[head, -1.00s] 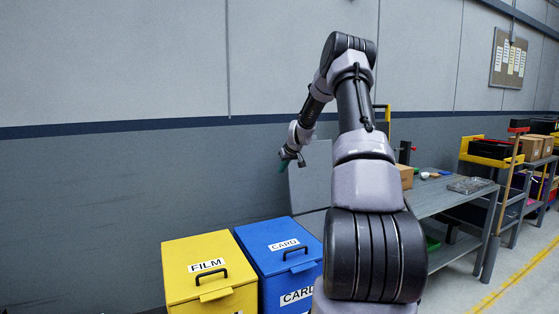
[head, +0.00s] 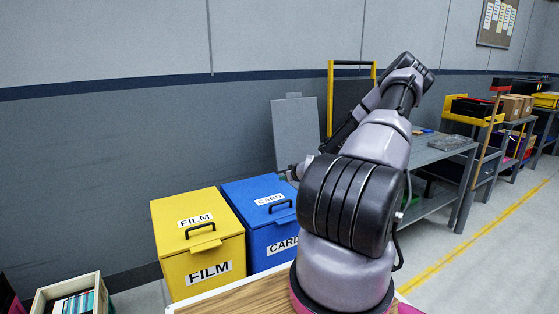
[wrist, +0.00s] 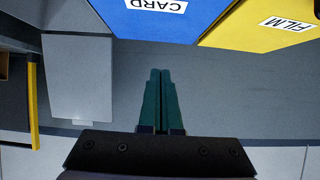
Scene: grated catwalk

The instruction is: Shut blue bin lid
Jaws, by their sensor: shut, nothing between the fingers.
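The blue bin (head: 262,240), marked CARD, stands beside the yellow bin. Its blue lid (head: 240,194) lies flat on top, with a black handle, and looks shut. The lid also shows upside down at the top of the wrist view (wrist: 140,22). My gripper (wrist: 160,72) has green fingers pressed together with nothing between them. In the wrist view it points toward the blue lid, with a gap in the picture between tips and lid. In the head view my arm hides most of the gripper.
The yellow FILM bin (head: 200,250) stands left of the blue one, lid down. A grey panel (head: 296,135), like a raised lid, stands behind and to the right. A grey workbench (head: 435,153) and yellow-framed trolley are right. A crate (head: 72,295) stands front left.

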